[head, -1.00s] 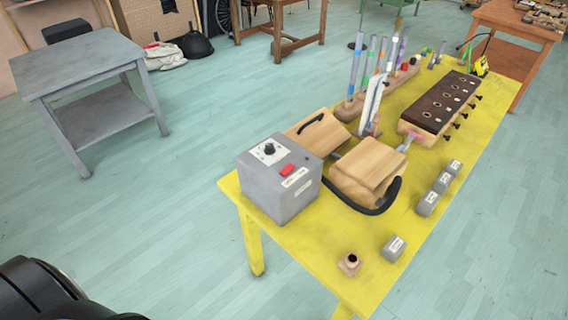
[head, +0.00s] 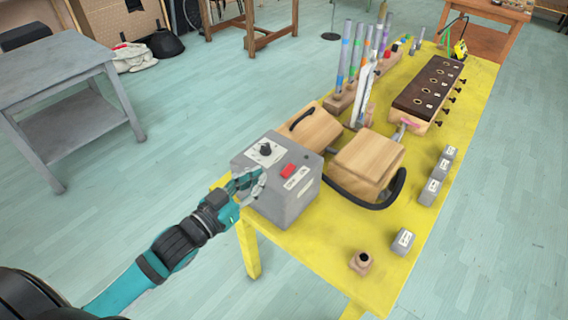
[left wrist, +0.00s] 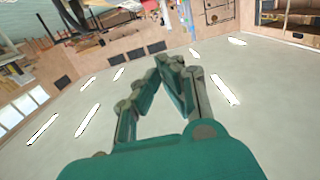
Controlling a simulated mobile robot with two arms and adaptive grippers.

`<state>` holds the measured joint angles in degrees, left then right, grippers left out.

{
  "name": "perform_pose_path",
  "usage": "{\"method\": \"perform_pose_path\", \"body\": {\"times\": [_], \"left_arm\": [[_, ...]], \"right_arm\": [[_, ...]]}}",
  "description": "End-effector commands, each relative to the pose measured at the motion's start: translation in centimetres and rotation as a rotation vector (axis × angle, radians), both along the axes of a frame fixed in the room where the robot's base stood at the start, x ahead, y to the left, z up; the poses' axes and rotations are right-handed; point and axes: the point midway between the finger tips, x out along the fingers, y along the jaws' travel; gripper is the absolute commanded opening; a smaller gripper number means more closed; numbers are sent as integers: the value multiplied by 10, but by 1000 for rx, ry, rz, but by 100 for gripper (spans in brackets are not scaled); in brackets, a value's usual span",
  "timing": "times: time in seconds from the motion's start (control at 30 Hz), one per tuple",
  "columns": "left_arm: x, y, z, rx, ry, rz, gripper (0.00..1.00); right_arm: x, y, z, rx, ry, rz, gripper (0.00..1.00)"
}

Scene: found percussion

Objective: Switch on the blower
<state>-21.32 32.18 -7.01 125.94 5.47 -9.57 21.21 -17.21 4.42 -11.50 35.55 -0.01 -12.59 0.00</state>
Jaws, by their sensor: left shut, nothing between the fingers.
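The blower looks to be the grey box (head: 285,204) on the near left end of the yellow table. On its top are a black knob (head: 265,149) on a white plate and a red switch (head: 288,170); I cannot tell the switch's position. My left gripper (head: 256,182) is shut and empty at the box's left side, near its upper edge. I cannot tell whether it touches the box. The left wrist view shows its closed fingers (left wrist: 170,65) against a pale surface with bright strips. My right gripper is not in view.
On the yellow table (head: 315,258) stand wooden bellows (head: 367,163) with a black hose, upright tubes (head: 345,55), a dark-topped wooden box (head: 428,88), grey blocks (head: 403,241) and a small wooden piece (head: 361,262). A grey side table (head: 50,65) stands left. Floor between is clear.

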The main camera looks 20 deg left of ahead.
Motion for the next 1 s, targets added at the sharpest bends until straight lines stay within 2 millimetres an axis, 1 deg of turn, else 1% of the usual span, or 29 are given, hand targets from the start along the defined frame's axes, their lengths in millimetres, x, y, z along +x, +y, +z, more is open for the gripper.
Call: {"method": "perform_pose_path", "body": {"times": [0.27, 0.37, 0.47, 0.57, 0.8, 0.87, 0.93, 1.0], "left_arm": [[1, 0, 0, 0, 1, 1, 0], [6, -1, 0, -1, 0, 2, 0], [17, -5, 1, -2, -2, 2, 0], [35, -11, 1, -1, -1, 3, 0], [85, -29, 0, 0, -1, 3, 0], [95, -34, -1, 0, -1, 2, 0], [98, -35, -16, 0, 9, 3, 0], [99, -35, -26, 0, 6, 2, 0]], "right_arm": [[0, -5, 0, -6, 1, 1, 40], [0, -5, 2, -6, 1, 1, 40], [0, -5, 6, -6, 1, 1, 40], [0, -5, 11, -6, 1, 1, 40], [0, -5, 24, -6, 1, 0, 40], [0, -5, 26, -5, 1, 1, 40], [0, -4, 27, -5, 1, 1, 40], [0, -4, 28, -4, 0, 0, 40]]}}
